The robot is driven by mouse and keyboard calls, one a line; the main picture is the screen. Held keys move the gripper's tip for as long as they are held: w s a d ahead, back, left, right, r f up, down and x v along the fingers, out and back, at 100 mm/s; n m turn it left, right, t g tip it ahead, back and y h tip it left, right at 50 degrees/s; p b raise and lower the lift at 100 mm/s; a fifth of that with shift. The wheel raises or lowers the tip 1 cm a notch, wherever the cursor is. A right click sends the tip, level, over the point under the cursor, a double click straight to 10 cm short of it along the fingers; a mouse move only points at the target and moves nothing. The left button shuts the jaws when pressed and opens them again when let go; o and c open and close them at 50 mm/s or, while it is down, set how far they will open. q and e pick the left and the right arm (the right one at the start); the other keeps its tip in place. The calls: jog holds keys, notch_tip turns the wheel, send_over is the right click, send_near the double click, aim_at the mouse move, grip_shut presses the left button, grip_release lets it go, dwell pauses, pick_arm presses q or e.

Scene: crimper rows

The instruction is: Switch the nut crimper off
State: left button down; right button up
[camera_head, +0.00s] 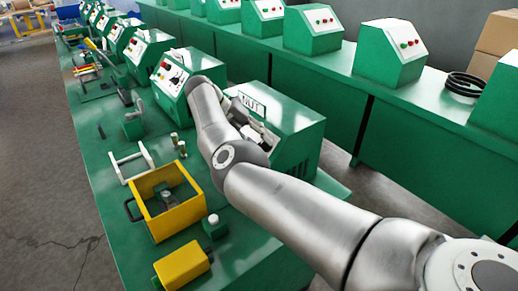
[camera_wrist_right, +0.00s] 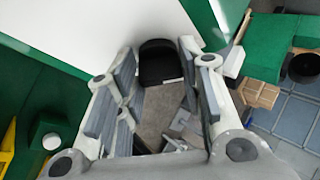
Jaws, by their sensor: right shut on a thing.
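The nut crimper (camera_head: 290,112) is a green machine with a sloped white front panel and a "NUT" sign (camera_head: 252,104) on top. My right arm reaches across its front and hides much of the panel. In the right wrist view, a black knob (camera_wrist_right: 160,66) sits on the white panel. The knob's setting cannot be read. My left gripper is not in view.
A yellow open box (camera_head: 160,229) with a handle, a yellow block (camera_head: 182,266) and small green fixtures stand on the green bench (camera_head: 105,210) before the crimper. Similar green machines line this bench and another behind it. A black coil (camera_head: 464,84) lies on the rear bench.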

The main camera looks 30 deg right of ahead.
jog(key=shift+w+f+n+h+b, duration=0.1)
jog(key=shift+f+n+h+b, duration=0.1)
jog(key=shift+n+h+b, duration=0.75)
jog(key=shift+a+n+g+b, duration=0.15)
jog(key=shift+n+g+b, duration=0.15)
jog(key=shift+n, duration=1.05)
jog(key=shift+r, duration=0.1)
jog(key=o, duration=1)
notch_tip(320, 180, up, 10)
jog(key=shift+f, duration=0.1)
